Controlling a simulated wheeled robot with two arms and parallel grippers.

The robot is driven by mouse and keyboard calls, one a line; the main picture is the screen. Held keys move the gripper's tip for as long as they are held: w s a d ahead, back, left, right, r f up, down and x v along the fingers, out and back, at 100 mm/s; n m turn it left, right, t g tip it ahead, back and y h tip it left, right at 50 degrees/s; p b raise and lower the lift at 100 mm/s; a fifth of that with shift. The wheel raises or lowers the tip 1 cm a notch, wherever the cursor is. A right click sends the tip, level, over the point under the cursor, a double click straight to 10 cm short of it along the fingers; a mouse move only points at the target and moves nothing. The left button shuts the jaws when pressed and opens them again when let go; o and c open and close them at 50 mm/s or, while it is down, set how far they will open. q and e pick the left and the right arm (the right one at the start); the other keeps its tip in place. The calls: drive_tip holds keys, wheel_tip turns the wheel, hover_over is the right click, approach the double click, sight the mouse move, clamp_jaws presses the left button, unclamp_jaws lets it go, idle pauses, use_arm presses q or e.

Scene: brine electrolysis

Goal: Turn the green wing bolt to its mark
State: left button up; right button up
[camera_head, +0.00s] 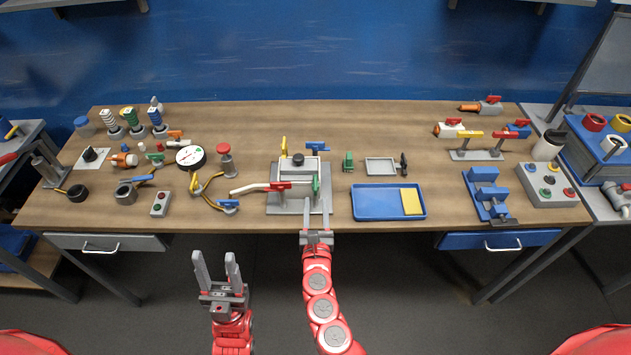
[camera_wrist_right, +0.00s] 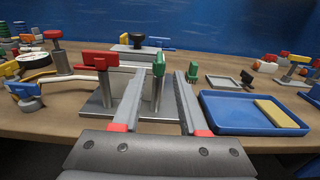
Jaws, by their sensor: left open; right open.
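The green wing bolt (camera_head: 316,184) appears to be the small green piece on the front right of the grey apparatus (camera_head: 285,200) at the table's middle. In the right wrist view the green wing bolt (camera_wrist_right: 158,64) stands upright at the top of a grey post, between and beyond the fingertips. Its mark cannot be made out. My right gripper (camera_head: 315,208) is open and empty at the table's front edge, just short of the bolt; its fingers (camera_wrist_right: 160,82) point at it. My left gripper (camera_head: 215,264) is open and empty, off the table's front edge, fingers upward.
A red-handled lever (camera_head: 277,187) with a pale pipe lies left of the bolt. A separate green piece (camera_head: 348,161) stands behind to the right. A blue tray (camera_head: 375,208) with a yellow block (camera_head: 411,202) is to the right. Yellow and blue valves (camera_head: 228,205) lie left.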

sight(315, 176)
drive_tip(key=w, duration=0.7)
drive_tip(key=shift+w+f, duration=0.1)
drive_tip(key=shift+w, duration=0.3)
clamp_jaws()
